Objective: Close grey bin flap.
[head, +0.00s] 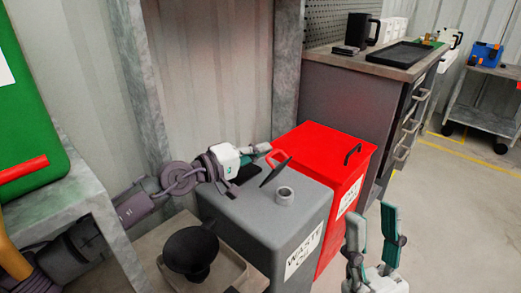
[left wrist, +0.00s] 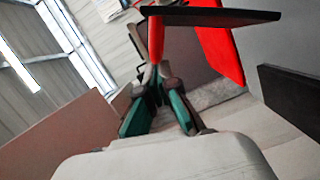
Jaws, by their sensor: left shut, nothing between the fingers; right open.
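The grey bin (head: 260,212) has a label on its front and a dark opening in its top. Its dark flap (head: 274,171) stands raised and tilted, and shows as a thin dark plate in the left wrist view (left wrist: 215,17). My left gripper (head: 264,147) is shut and empty, above the bin's back part, close behind the flap. In the left wrist view its fingers (left wrist: 154,82) point toward the flap; whether they touch it I cannot tell. My right gripper (head: 376,226) is open and empty, low in front of the bins on the right.
A red bin (head: 325,146) with a red handle piece and a black handle stands right behind the grey bin. A black bowl-like object (head: 190,247) sits in a tray at the front left. A drawer cabinet (head: 345,90) stands behind.

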